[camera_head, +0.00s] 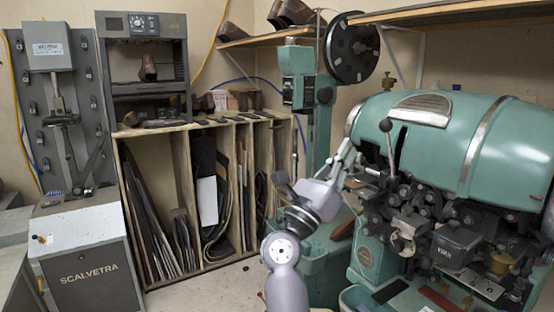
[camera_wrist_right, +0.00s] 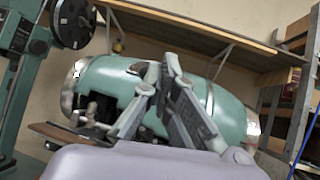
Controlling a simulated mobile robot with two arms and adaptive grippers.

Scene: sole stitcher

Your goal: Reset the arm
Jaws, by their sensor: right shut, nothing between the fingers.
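My right arm rises from the bottom middle of the head view. Its gripper (camera_head: 347,153) points up in front of the left end of the large green stitching machine (camera_head: 470,135). In the right wrist view the gripper (camera_wrist_right: 165,72) shows its fingers together with nothing held between them. The green machine's rounded body (camera_wrist_right: 105,82) lies behind the fingers there, partly hidden by them. I cannot tell whether the gripper touches the machine. My left gripper is not in view.
A green post machine with a black reel (camera_head: 351,48) stands just behind the gripper. A wooden rack (camera_head: 183,205) with sheets and a grey Scalvetra machine (camera_head: 85,250) stand to the left. A wall shelf (camera_head: 450,10) runs above the green machine. Some floor is clear before the rack.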

